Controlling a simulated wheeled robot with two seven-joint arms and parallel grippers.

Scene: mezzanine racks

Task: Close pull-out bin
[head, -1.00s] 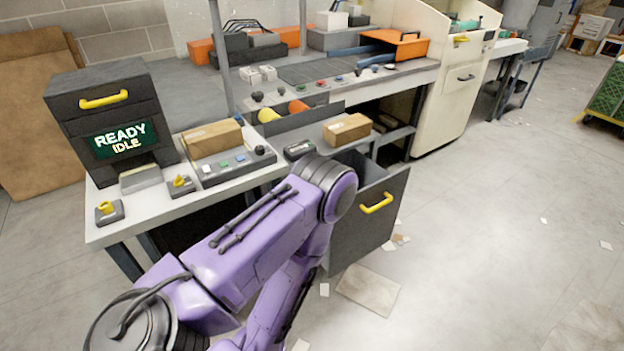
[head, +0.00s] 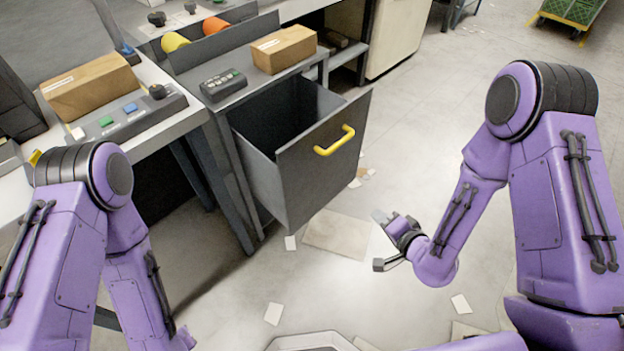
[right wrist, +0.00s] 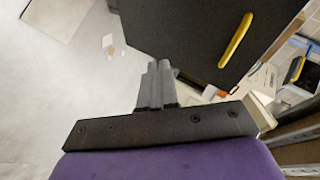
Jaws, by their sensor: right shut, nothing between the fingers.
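The pull-out bin (head: 308,175) is a dark grey drawer under the bench, pulled well out, with its empty-looking inside showing from above. Its front carries a yellow handle (head: 335,141). In the right wrist view the dark front panel (right wrist: 190,30) and yellow handle (right wrist: 236,40) fill the upper right. My right gripper (head: 378,216) is to the right of and below the bin front, apart from it. Its fingers (right wrist: 158,70) are shut together with nothing between them. My left arm comes in at the left, but its gripper is out of sight.
The bench holds a cardboard box (head: 285,48), a dark keypad (head: 222,84) and a button panel (head: 135,113) beside another box (head: 92,87). A flat sheet (head: 338,233) and paper scraps lie on the floor. The floor right of the bin is open.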

